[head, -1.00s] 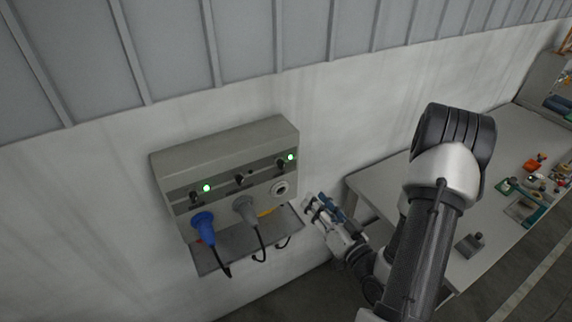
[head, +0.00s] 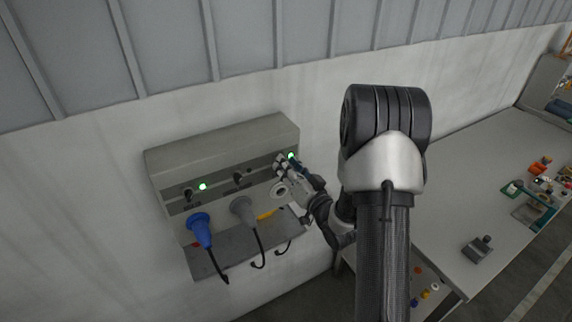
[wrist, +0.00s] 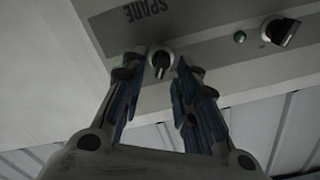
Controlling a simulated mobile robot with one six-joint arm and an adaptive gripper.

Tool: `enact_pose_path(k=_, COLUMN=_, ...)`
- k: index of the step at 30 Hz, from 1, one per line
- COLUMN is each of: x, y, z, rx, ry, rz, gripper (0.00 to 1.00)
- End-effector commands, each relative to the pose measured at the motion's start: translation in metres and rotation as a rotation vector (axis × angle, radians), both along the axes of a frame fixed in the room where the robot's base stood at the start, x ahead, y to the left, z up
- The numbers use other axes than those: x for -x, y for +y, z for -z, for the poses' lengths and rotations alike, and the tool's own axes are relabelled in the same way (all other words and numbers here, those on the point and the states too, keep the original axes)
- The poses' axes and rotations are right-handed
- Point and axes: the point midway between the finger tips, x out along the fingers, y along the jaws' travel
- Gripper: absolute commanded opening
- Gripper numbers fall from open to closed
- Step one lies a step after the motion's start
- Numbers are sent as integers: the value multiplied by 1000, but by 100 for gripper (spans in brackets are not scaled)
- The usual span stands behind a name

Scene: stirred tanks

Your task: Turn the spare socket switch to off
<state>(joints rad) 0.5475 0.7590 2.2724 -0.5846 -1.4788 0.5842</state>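The wall socket box (head: 215,142) has a row of switches above its sockets. In the wrist view, upside down, the spare switch (wrist: 161,60) is a dark knob with a light mark on a pale round base, below the SPARE label (wrist: 149,12). My gripper (head: 287,168) is at the box's right end, over that switch. In the wrist view my gripper (wrist: 161,66) is open, one finger on each side of the knob; contact is not clear. The spare lamp (head: 291,156) glows green. The round spare socket (head: 279,191) is empty, partly covered by my gripper.
A blue plug (head: 200,230) and a grey plug (head: 242,210) with hanging cables fill the other sockets. The left switch (head: 188,194) has a lit lamp; the middle switch (head: 239,177) has none lit. A workbench (head: 455,205) stands right.

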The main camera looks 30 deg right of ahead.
Motion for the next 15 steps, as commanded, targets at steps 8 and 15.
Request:
enact_pose_path(k=8, x=-12, y=1, z=0, rx=-1, ry=0, rz=0, gripper=28)
enact_pose_path(k=15, x=-12, y=0, z=0, rx=0, ry=0, rz=0, gripper=24)
